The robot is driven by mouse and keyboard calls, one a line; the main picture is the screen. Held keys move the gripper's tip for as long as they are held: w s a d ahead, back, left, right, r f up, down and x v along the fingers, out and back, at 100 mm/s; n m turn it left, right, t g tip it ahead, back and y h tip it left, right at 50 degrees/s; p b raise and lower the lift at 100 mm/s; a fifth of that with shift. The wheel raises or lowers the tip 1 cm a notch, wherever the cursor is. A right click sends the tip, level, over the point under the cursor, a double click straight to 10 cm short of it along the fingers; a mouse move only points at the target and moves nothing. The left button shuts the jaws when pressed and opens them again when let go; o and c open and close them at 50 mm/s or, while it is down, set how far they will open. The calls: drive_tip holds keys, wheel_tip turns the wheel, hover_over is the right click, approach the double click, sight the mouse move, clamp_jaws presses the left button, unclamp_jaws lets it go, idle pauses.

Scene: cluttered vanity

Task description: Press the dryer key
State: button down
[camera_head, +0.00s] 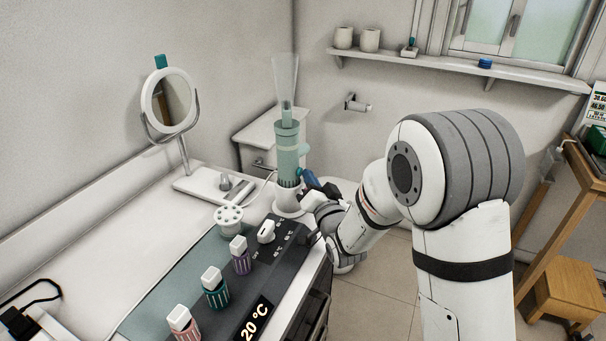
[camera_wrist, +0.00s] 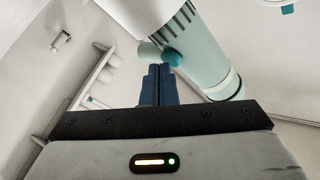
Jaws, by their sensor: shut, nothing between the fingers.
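The dryer (camera_head: 288,155) is a pale teal cylinder standing upright on a white base at the far end of the counter. A translucent pale cone rises from its top. In the wrist view the dryer body (camera_wrist: 205,70) runs diagonally past my fingertips. A round teal key (camera_wrist: 173,57) sticks out of its side there. My gripper (camera_head: 305,176) is beside the dryer, on its right. Its dark blue fingers are shut and empty. In the wrist view the fingertips (camera_wrist: 161,68) are at the key's lower edge; I cannot tell whether they touch it.
A dark control panel with a 20 °C display (camera_head: 254,321) and several capped jars, including a purple one (camera_head: 241,256), lies nearer. A round mirror (camera_head: 168,102) stands at the left. A wall shelf (camera_head: 450,72) is at the back. The left counter has bare room.

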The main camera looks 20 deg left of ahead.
drive_tip(key=shift+s+d+b, duration=0.1)
drive_tip(key=shift+d+b, duration=0.25)
drive_tip(key=shift+d, duration=0.3)
drive_tip(key=shift+d, duration=0.1)
drive_tip(key=d, duration=0.1)
drive_tip(key=d+b, duration=0.1)
drive_tip(key=d, duration=0.1)
drive_tip(key=d+b, duration=0.1)
drive_tip(key=shift+s+d, duration=0.35)
drive_tip(key=shift+d, duration=0.05)
